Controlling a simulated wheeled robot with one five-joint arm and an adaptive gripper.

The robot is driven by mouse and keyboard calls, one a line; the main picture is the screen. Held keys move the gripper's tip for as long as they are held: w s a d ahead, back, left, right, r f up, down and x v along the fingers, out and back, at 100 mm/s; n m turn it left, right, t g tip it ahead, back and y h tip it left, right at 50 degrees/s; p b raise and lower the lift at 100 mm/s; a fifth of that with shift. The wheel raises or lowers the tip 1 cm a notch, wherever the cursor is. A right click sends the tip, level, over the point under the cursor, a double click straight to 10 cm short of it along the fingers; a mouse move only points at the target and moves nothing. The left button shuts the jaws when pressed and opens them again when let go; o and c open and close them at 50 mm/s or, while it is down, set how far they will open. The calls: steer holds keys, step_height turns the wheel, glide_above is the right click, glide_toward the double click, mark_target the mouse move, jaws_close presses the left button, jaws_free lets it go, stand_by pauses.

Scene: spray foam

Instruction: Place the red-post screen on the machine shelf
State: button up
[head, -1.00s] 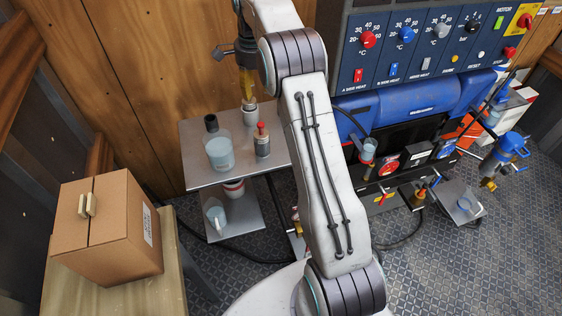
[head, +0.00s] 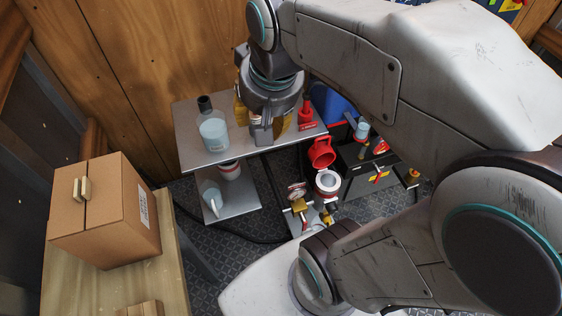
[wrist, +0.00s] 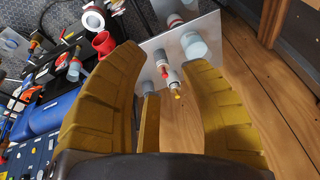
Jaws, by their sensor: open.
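The red-post screen (wrist: 162,60) is a small grey cylinder with a red top, standing on the metal side table in the wrist view. A similar grey piece with a yellow tip (wrist: 176,84) stands close to it. In the head view my gripper hides these pieces. My gripper (head: 262,122) is low over the table, fingers pointing down, open and empty. In the wrist view the pieces show between its fingers, but I cannot tell how far below. The machine (head: 370,172) is at right, mostly behind my arm; I cannot tell which part is its shelf.
A beaker (head: 213,134) of pale liquid stands left on the table (head: 190,152). A red object (head: 306,110) is at the table's right end. A cardboard box (head: 105,210) is at left.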

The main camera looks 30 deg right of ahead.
steer(key=s+a+f+n, duration=0.1)
steer(key=s+f+n, duration=0.3)
steer(key=s, duration=0.4)
steer(key=shift+t, duration=0.4)
stand_by(1.0)
